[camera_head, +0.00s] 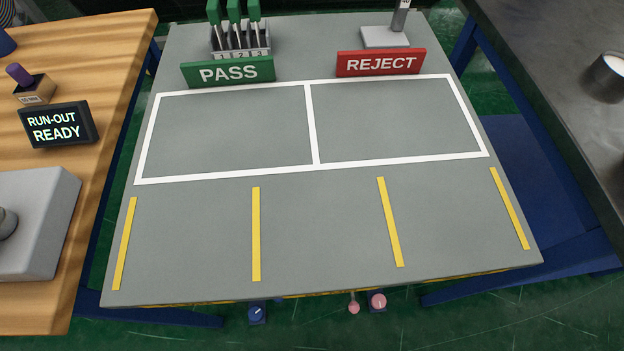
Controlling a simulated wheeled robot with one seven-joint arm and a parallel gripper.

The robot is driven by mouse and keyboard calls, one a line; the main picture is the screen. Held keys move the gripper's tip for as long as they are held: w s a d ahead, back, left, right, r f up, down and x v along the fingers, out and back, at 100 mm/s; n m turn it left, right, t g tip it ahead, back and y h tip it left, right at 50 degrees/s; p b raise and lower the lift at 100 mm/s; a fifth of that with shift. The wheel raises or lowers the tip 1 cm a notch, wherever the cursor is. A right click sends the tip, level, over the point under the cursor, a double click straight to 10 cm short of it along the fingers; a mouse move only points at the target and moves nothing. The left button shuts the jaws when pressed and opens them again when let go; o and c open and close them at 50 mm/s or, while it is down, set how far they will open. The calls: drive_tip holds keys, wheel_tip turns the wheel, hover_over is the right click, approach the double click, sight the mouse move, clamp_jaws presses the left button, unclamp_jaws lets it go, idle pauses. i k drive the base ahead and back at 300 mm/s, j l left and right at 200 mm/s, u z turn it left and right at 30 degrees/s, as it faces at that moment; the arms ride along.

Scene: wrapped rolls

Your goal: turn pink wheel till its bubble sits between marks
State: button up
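Two pink round parts show below the front edge of the grey table: a larger pink wheel (378,301) on a dark blue mount, and a smaller pink knob (353,304) just left of it. I cannot tell for certain which one turns a bubble. No bubble or marks for it can be made out. My gripper is not in view.
A blue knob (256,312) sits left of the pink parts under the edge. The grey table (320,225) has bare, marked zones, with PASS (228,72) and REJECT (381,62) signs behind. A wooden bench (100,190) stands left, a dark table (550,60) right.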

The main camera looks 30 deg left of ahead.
sight(377, 302)
drive_tip(key=k, duration=0.5)
drive_tip(key=k+j+u, duration=0.15)
drive_tip(key=k, duration=0.4)
drive_tip(key=i+l+u, duration=0.1)
drive_tip(key=u, duration=0.35)
drive_tip(key=l+u, duration=0.2)
drive_tip(key=u, duration=0.3)
drive_tip(key=l+u, duration=0.25)
drive_tip(key=u, duration=0.2)
drive_tip(key=l+u, duration=0.2)
drive_tip(key=l, duration=0.45)
drive_tip(key=l+u, duration=0.25)
drive_tip(key=l, duration=0.4)
drive_tip(key=k+l+u, duration=0.2)
drive_tip(key=l, duration=0.45)
drive_tip(key=i+l, duration=0.35)
